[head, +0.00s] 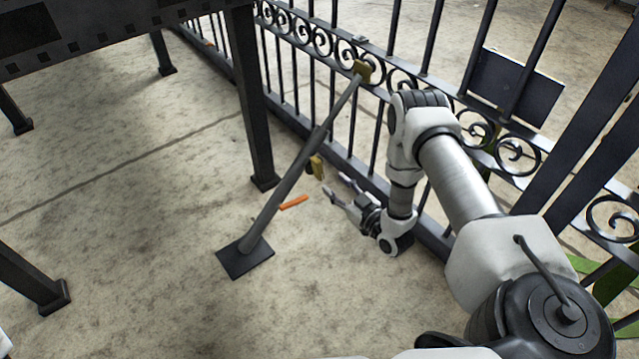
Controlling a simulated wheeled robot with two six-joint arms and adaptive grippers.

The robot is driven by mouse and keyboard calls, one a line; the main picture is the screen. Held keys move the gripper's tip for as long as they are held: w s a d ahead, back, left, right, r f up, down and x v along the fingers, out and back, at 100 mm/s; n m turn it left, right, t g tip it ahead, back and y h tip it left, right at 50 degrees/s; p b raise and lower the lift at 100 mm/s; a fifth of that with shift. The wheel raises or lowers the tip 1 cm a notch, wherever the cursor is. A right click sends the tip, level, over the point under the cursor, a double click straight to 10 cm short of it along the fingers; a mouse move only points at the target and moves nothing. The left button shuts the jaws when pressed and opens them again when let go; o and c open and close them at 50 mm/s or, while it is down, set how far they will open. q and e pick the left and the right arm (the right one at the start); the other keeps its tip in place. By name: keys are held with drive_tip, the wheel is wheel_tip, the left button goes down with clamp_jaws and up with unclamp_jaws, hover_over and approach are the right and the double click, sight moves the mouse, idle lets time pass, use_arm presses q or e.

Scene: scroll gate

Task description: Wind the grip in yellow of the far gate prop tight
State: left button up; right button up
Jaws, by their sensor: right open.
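A grey gate prop (293,180) leans from a dark square foot plate (245,260) on the floor up to a yellowish bracket (362,71) at the gate's scroll band. It is the only prop that I can make out. Its yellow grip (317,166) sticks out to the right of the tube, about halfway up. My right gripper (333,184) is open and empty, just below and right of the yellow grip, with its fingers pointing left toward the prop. A small gap shows between fingers and grip. My left gripper is not in view.
The black iron gate (405,78) with scrolls runs behind my right arm, close to it. A dark table-like frame (252,100) stands at left, one leg near the prop. An orange strip (294,202) lies on the floor. The floor left of the foot plate is clear.

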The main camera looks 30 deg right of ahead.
sight(321, 170)
drive_tip(key=w+b, duration=0.1)
drive_tip(key=w, duration=0.1)
drive_tip(key=w+b, duration=0.1)
drive_tip(key=w, duration=0.2)
drive_tip(key=w+b, duration=0.1)
drive_tip(key=w, duration=0.2)
drive_tip(key=shift+a+r, duration=0.15)
drive_tip(key=shift+a, duration=0.15)
clamp_jaws()
